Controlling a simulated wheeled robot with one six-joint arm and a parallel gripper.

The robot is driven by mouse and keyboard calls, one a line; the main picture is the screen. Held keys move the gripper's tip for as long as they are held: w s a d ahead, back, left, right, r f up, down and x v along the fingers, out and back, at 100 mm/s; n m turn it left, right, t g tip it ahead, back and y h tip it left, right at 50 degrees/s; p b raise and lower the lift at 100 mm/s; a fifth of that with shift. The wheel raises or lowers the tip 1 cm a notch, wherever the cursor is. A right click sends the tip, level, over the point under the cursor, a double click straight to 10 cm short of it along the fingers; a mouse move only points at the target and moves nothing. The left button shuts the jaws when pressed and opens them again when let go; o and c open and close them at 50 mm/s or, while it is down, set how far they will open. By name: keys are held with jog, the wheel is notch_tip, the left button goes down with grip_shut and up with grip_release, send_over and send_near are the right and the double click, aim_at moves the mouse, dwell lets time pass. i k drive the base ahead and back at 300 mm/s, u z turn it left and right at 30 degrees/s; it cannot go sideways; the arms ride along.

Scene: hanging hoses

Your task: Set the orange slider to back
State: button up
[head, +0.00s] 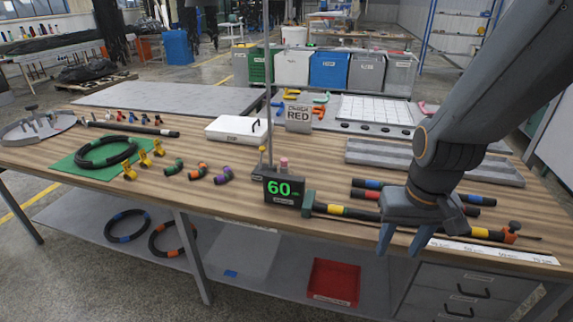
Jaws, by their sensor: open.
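The orange slider (508,236), a small orange block with a dark knob on top, stands at the right end of a long dark bar with yellow and orange bands (479,232), near the front right of the table. My gripper (403,240) points down with its two blue fingers apart and empty. It hangs in front of the middle of the bar, left of the slider and apart from it. The gripper hides part of the bar. A green block (308,200) is at the bar's left end, next to a black display (284,190) reading 60.
A white ruler strip (500,250) lies along the front edge of the wooden table (230,215). Short dark hoses with blue and red bands (367,194) lie behind the bar. A grey tray (380,153) is further back. A thin upright post (268,110) rises behind the display.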

aim_at(511, 236)
jog(key=z, duration=0.15)
jog(key=k, duration=0.6)
jog(key=z, duration=1.3)
jog(key=i, duration=0.5)
jog(key=z, duration=0.05)
